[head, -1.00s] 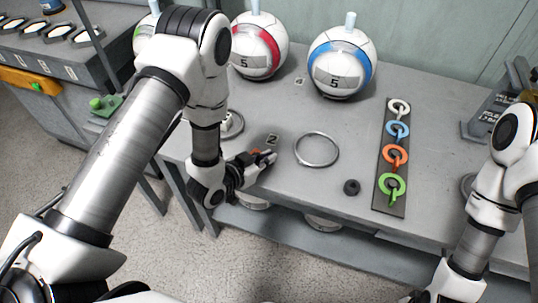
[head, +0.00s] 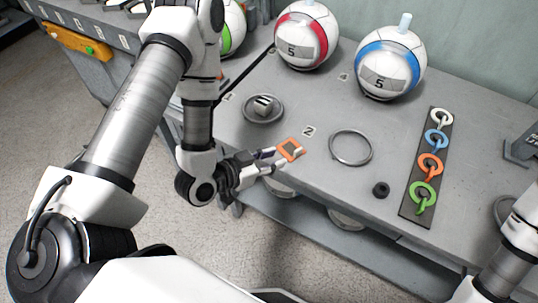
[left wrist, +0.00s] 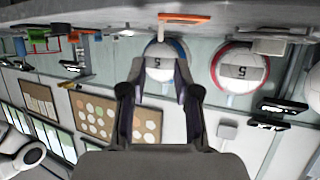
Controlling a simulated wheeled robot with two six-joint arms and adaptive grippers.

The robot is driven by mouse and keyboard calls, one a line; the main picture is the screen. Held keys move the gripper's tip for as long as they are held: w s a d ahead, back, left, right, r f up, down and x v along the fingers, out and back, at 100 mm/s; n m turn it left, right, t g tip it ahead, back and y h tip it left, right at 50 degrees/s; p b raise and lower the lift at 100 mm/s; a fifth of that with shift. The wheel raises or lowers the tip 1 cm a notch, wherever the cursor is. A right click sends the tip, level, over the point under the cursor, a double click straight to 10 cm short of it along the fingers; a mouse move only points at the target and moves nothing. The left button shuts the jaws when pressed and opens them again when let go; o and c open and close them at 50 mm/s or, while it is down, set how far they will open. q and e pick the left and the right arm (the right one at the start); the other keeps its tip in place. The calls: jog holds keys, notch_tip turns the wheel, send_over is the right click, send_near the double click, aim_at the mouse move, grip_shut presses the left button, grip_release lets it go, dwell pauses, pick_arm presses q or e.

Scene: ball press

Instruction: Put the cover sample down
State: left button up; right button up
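The cover sample, which I take to be the small orange square (head: 290,150) with a darker middle, lies on the grey table beside the label 2. In the left wrist view the orange piece (left wrist: 184,18) shows edge-on against the table, beyond the fingertips. My left gripper (head: 272,161) is just left of it, low over the table's front edge. Its two fingers (left wrist: 160,82) stand apart with nothing between them. A small gap seems to separate the tips from the sample. My right arm shows at the lower right, but its gripper is out of view.
A round holder (head: 263,108) sits behind the gripper. A strip (head: 414,208) carries several coloured rings. Balls with red (head: 307,36) and blue (head: 389,65) bands stand at the back.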

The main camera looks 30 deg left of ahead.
pick_arm(q)
jog(key=s+a+f+n+g+y, duration=0.2)
jog(key=s+f+g, duration=0.4)
jog(key=s, duration=0.3)
jog(key=s+a+f+n+g+y, duration=0.2)
jog(key=s+f+n+g+y, duration=0.1)
jog(key=s+f+g, duration=0.3)
notch_tip(320, 180, down, 2)
jog(key=s, duration=0.3)
jog(key=shift+a+y, duration=0.3)
jog(key=shift+a, duration=0.05)
pick_arm(e)
jog(key=shift+r, duration=0.75)
